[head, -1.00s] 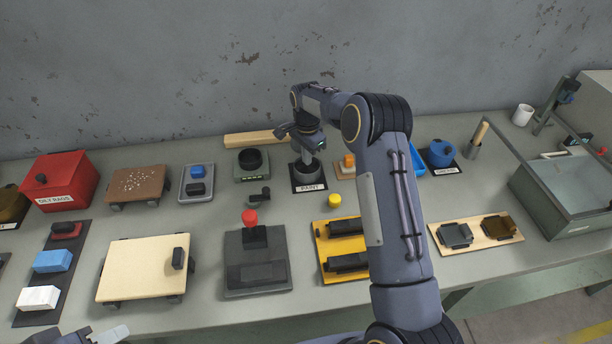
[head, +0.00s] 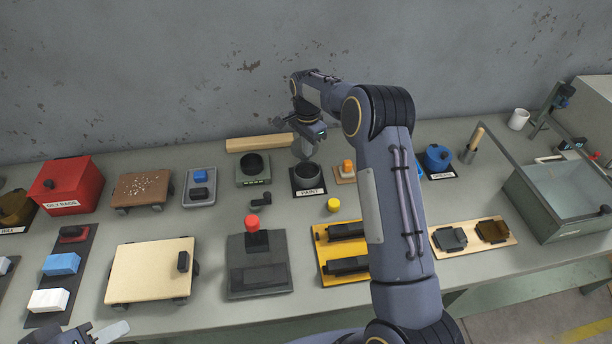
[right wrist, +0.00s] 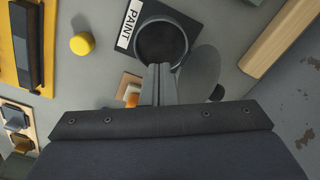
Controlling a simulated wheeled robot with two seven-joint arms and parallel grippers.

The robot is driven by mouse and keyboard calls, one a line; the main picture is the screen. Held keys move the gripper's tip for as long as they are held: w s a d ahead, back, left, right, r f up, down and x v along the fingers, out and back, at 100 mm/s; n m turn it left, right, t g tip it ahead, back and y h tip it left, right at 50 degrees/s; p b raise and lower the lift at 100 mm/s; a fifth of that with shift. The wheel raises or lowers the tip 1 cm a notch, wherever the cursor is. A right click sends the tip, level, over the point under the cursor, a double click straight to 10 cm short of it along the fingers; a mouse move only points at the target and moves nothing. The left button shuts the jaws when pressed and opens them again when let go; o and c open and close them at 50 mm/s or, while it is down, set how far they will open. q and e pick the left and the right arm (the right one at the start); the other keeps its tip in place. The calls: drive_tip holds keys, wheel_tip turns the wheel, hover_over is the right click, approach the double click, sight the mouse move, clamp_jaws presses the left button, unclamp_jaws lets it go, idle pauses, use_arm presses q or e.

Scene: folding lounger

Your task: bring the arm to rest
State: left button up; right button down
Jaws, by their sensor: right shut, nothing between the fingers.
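My right arm reaches across the bench from the lower right in the head view. Its gripper (head: 302,152) is shut and empty, behind and above the rim of the dark round pot (head: 308,177) labelled PAINT. In the right wrist view the shut fingers (right wrist: 160,72) overlap the near rim of the pot (right wrist: 160,43); I cannot tell whether they touch it. My left gripper (head: 102,334) shows only in part at the bottom left edge, and its jaw opening is unclear.
A wooden bar (head: 255,144) lies behind the pot. A yellow cap (head: 334,204), a small orange-topped piece (head: 347,169) and a grey base with a red knob (head: 257,262) are nearby. A red box (head: 66,184) stands left, a glass-lidded bin (head: 560,200) right.

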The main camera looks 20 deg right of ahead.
drive_tip(key=shift+r, duration=0.35)
drive_tip(key=s+r+n+t+y+b, duration=0.25)
drive_tip(key=s+r+n, duration=0.35)
drive_tip(key=s+r, duration=1.05)
drive_tip(key=s+a+f+n+t, duration=0.1)
drive_tip(key=s+a+f+n, duration=0.1)
drive_tip(key=s, duration=0.9)
drive_tip(key=s+a+f+n+t+y, duration=0.1)
drive_tip(key=s+a+n, duration=0.4)
drive_tip(key=s, duration=0.6)
wheel_tip(320, 180, down, 3)
drive_tip(key=shift+s+a+r+t+b, duration=0.2)
drive_tip(key=shift+s+a+t+b, duration=0.2)
drive_tip(key=shift+a+t, duration=0.15)
